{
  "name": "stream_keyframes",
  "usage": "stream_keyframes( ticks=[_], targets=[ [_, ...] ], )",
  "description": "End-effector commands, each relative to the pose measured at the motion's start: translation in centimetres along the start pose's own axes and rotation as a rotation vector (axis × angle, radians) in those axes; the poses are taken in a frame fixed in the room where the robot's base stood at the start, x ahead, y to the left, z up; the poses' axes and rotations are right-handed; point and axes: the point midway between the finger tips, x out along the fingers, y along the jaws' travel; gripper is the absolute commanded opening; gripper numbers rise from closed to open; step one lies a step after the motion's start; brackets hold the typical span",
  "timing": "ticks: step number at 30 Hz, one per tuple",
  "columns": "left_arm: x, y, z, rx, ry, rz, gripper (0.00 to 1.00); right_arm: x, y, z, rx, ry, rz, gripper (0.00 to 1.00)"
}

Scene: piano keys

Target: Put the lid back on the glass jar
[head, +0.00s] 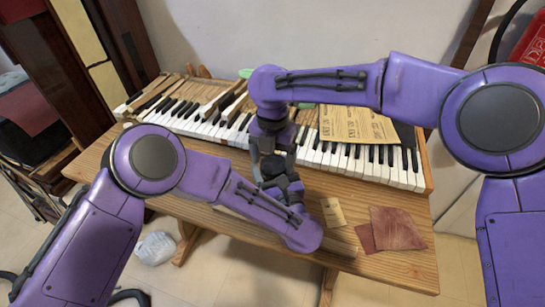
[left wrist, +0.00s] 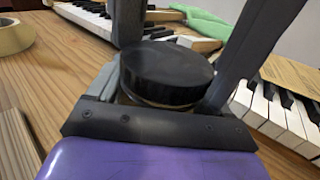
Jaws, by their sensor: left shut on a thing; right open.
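The black round lid (left wrist: 165,72) shows in the left wrist view, lying level at the top of the glass jar. Only a thin brownish band of the jar (left wrist: 160,102) shows beneath the lid; the rest is hidden. My left gripper (head: 275,172) is shut around the jar from the side. My right gripper (head: 264,145) comes down from above, and its open dark fingers (left wrist: 185,62) stand on either side of the lid. In the head view the grippers overlap and hide the jar and lid. Whether the lid is fully seated cannot be told.
A piano keyboard (head: 346,158) runs along the back of the wooden table (head: 140,150), with a yellowed sheet (head: 355,124) on it. Sandpaper (head: 398,228) and a small tan card (head: 333,213) lie at the front right. A tape roll (left wrist: 14,37) lies left in the wrist view.

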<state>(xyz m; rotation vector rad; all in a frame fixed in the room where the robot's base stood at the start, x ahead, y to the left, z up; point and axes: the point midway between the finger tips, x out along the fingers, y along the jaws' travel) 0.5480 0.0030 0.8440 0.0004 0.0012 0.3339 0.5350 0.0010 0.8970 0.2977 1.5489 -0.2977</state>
Motion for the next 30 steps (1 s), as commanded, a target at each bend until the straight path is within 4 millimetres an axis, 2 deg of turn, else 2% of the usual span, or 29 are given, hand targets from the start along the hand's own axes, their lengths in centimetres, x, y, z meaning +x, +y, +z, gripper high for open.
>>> stream_keyframes(
  ticks=[4, 12, 20, 22, 30],
  targets=[
    [0.3, 0.3, 0.1, -0.001, -0.002, 0.012, 0.00, -0.5, -0.3, 0.1, -0.002, -0.001, -0.009, 0.95],
    [0.2, 0.2, 0.0, 0.000, -0.001, 0.009, 0.00, -4.1, -0.1, 0.0, -0.002, -0.001, -0.005, 0.95],
    [0.2, 0.1, 0.0, -0.001, -0.001, 0.006, 0.00, -4.5, -0.1, 0.0, -0.001, 0.000, -0.005, 0.95],
    [0.1, 0.1, 0.0, -0.001, -0.001, 0.005, 0.00, -4.5, -0.1, 0.0, -0.006, 0.001, -0.004, 0.92],
    [0.1, 0.1, 0.0, -0.001, -0.001, 0.004, 0.00, -7.7, 0.0, -0.1, -0.430, 0.007, 0.000, 0.92]
  ],
)
